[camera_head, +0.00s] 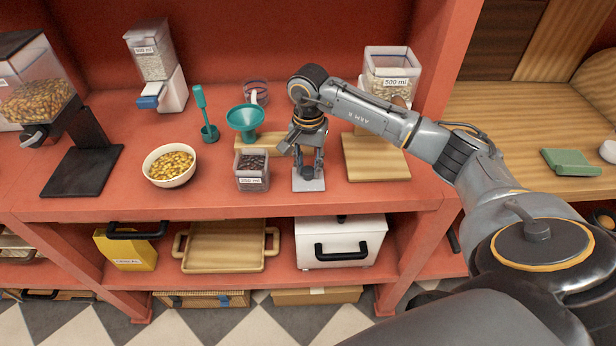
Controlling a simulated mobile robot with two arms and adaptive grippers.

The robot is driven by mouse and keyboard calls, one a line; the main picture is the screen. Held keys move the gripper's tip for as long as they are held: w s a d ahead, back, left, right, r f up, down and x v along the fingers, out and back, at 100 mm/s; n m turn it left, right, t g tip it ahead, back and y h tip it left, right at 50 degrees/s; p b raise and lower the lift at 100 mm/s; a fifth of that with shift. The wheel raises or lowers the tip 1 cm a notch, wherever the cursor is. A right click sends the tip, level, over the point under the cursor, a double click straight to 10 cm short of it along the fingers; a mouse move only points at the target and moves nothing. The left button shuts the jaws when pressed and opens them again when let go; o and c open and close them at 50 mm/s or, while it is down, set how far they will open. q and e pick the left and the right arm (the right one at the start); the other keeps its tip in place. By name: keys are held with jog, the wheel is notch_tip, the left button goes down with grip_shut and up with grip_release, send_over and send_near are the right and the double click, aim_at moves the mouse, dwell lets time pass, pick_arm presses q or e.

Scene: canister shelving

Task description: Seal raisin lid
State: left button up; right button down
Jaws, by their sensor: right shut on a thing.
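The raisin canister (252,183) is a small clear square container with dark raisins inside and a white label. It stands open-topped near the front edge of the red counter. My right gripper (308,172) points down just right of the canister. It is shut on a pale, flat square lid (310,185), held at or just above the counter; I cannot tell whether it touches. The fingers hide part of the lid. My left gripper is not in view.
A teal funnel (245,119) stands behind the canister, with a teal scoop (206,116) to its left. A white bowl of golden pieces (169,165) is left of the canister. A wooden board (374,158) and a 500 ml canister (388,72) are to the right.

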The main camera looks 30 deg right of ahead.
jog(key=shift+r+p, duration=0.9)
jog(key=shift+r, duration=1.1)
